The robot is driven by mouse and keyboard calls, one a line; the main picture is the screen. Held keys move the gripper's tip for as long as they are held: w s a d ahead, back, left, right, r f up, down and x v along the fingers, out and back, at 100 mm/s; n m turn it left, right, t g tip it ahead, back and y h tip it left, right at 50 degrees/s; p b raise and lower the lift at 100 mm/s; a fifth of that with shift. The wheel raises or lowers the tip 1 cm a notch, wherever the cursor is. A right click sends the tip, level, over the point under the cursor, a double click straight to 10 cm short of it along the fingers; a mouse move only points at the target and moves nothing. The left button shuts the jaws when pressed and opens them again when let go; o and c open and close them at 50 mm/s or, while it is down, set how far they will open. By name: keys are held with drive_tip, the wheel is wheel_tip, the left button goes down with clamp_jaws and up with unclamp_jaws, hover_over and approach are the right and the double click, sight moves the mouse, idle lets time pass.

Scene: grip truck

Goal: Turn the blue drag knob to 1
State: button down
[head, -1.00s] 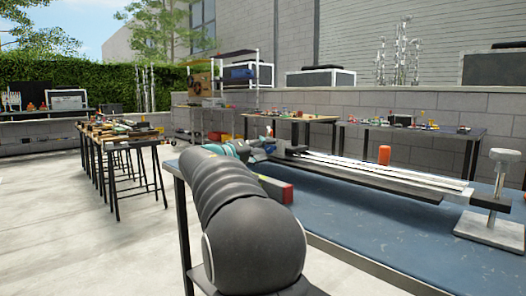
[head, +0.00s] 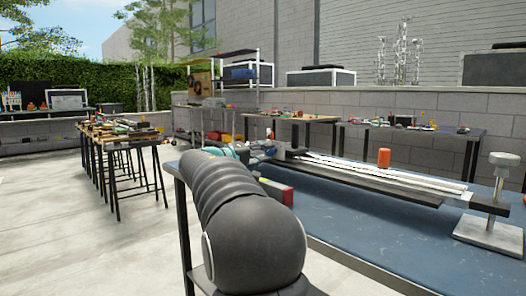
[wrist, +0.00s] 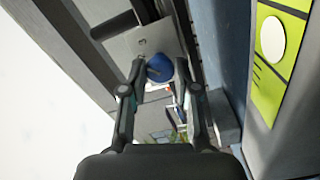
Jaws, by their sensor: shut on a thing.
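The blue drag knob (wrist: 160,68) is a round knob at the upper middle of the wrist view, in front of a light metal plate (wrist: 145,42). My gripper (wrist: 161,76) is shut on it, with one finger on each side. Any number marks around the knob are hidden or too small to read. In the head view my own dark arm covers much of the near side, and the knob cannot be made out clearly there.
A long metal rail device (head: 380,180) lies along the blue table (head: 400,240). An orange cylinder (head: 384,158) stands by it, and a metal stand (head: 497,200) is at its right end. A yellow-green panel (wrist: 275,50) is right of my gripper.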

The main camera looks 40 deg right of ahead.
drive_tip(key=n+p, duration=0.1)
drive_tip(key=n, duration=0.1)
drive_tip(key=n+p, duration=0.1)
drive_tip(key=shift+r+n, duration=0.2)
drive_tip(key=shift+n, duration=0.2)
drive_tip(key=n+p, duration=0.3)
drive_tip(key=n, duration=0.1)
drive_tip(key=n+p, duration=0.3)
drive_tip(key=n, duration=0.1)
drive_tip(key=shift+p, duration=0.35)
drive_tip(key=shift+d+f+n+p, duration=0.15)
drive_tip(key=shift+n+p, duration=0.45)
drive_tip(key=shift+n, duration=0.3)
drive_tip(key=c, duration=0.9)
unclamp_jaws()
drive_tip(key=shift+o, duration=0.2)
